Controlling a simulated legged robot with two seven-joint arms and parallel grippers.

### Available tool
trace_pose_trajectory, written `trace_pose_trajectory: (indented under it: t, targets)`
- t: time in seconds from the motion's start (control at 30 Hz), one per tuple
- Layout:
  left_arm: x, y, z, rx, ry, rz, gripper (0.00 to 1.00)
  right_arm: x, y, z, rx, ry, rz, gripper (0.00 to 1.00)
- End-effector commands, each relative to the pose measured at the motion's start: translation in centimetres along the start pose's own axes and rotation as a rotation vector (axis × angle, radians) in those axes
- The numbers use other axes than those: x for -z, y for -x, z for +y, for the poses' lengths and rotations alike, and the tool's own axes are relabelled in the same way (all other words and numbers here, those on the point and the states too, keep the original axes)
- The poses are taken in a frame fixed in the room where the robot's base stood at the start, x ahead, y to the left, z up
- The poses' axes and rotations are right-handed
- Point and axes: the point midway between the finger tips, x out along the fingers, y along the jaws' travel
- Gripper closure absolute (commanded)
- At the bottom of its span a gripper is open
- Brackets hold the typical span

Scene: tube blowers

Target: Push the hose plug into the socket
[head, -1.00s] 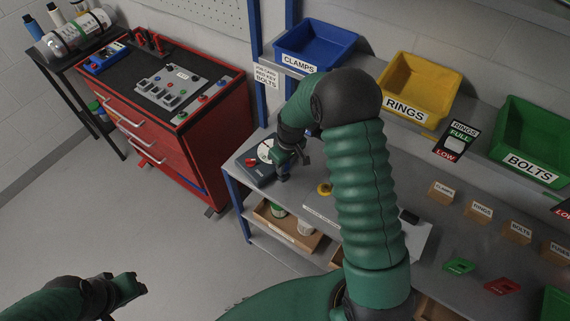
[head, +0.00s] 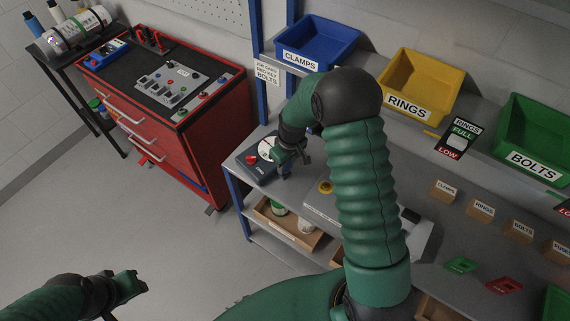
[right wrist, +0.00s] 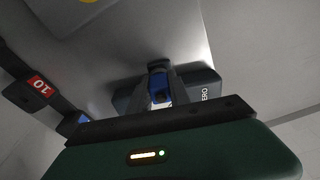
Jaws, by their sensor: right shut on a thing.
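My right gripper (head: 288,155) is beside the dark gauge box (head: 259,163) with a white dial and red knob, at the workbench's left end. In the right wrist view the gripper (right wrist: 161,92) is shut on a small blue piece (right wrist: 162,88), which looks like the hose plug. A dark box marked "ZERO" (right wrist: 205,88) lies just beyond the fingers. The socket cannot be made out, and I cannot tell whether the plug touches it. My left gripper (head: 132,287) hangs empty over the floor at the lower left; its jaw opening is unclear.
The workbench (head: 400,190) carries small labelled blocks (head: 443,191) at the right. Blue (head: 318,45), yellow (head: 422,85) and green (head: 535,135) bins stand on the shelf behind. A red tool cabinet (head: 205,140) is at the left. The floor between is clear.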

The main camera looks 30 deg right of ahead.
Motion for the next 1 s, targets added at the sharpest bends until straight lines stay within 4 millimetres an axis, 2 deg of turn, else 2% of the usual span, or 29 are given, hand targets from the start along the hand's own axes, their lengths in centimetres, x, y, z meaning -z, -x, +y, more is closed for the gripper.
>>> trace_pose_trajectory:
  t: [0.27, 0.3, 0.5, 0.83, 0.93, 1.0]
  targets:
    - [0.0, -0.1, 0.0, 0.0, 0.0, 0.0, 0.64, 0.0, -0.1, 0.0, 0.0, 0.0, 0.0, 1.0]
    - [0.0, -0.1, 0.0, 0.0, 0.0, 0.0, 0.64, 0.0, -0.1, 0.0, 0.0, 0.0, 0.0, 0.74]
    - [0.0, -0.1, 0.0, 0.0, 0.0, 0.0, 0.64, 0.0, -0.1, 0.0, 0.0, 0.0, 0.0, 0.52]
    - [0.0, -0.1, 0.0, 0.0, 0.0, 0.0, 0.64, 0.0, 0.3, 0.0, -0.001, 0.0, 0.001, 0.52]
    - [0.0, 0.0, 0.0, 0.0, 0.0, 0.0, 0.64, 0.1, 1.8, 0.1, -0.002, -0.001, 0.004, 0.52]
    - [0.0, 0.0, 0.0, 0.0, 0.0, 0.0, 0.64, 0.1, 3.5, 0.1, -0.003, -0.001, 0.006, 0.52]
